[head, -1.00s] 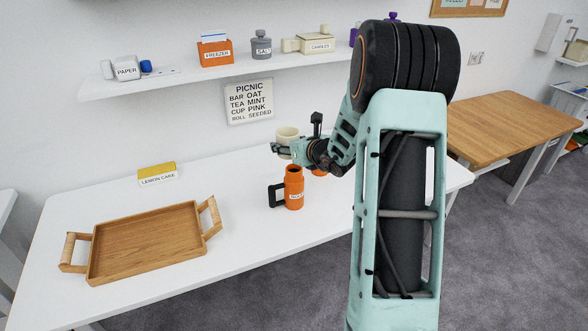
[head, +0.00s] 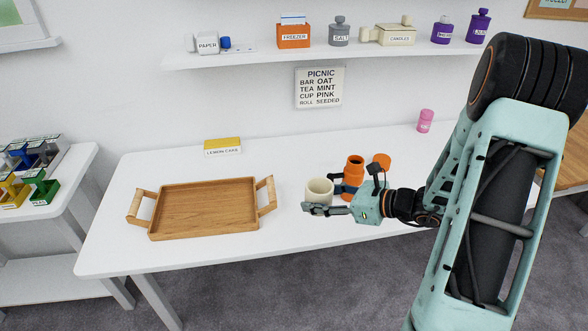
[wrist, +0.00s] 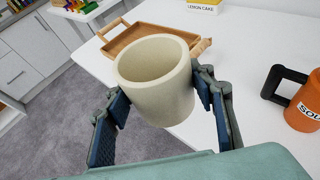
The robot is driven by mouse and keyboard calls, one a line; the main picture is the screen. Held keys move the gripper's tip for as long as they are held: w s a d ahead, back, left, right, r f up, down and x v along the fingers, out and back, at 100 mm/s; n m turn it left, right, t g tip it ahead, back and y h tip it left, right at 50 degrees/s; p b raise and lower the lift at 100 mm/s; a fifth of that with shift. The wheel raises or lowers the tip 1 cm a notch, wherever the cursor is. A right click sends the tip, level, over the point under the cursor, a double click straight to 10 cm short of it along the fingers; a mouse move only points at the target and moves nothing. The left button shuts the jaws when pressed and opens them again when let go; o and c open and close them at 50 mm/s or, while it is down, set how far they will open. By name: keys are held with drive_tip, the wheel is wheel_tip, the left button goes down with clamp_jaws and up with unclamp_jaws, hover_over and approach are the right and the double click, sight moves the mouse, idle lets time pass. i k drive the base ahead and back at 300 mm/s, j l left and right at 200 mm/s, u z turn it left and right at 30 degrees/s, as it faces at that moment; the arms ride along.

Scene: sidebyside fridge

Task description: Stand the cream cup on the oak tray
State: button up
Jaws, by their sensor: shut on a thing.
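The cream cup (head: 319,191) is upright in my gripper (head: 330,203), which is shut on it. In the wrist view the cup (wrist: 156,85) sits between the two fingers of my gripper (wrist: 160,105), its open mouth facing up and empty. In the head view the cup is to the right of the oak tray (head: 205,208), apart from it. The tray is empty, with a raised handle at each end. It also shows beyond the cup in the wrist view (wrist: 122,40), partly hidden by the cup.
An orange flask (head: 355,168) stands just behind my gripper; in the wrist view its black handle (wrist: 282,83) shows at right. A lemon cake box (head: 222,147) is behind the tray. A pink bottle (head: 425,121) stands at the back right. The table between cup and tray is clear.

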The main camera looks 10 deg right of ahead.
sight(178, 211)
drive_tip(key=u, duration=0.75)
drive_tip(key=i+j+u, duration=0.45)
drive_tip(key=i, duration=0.3)
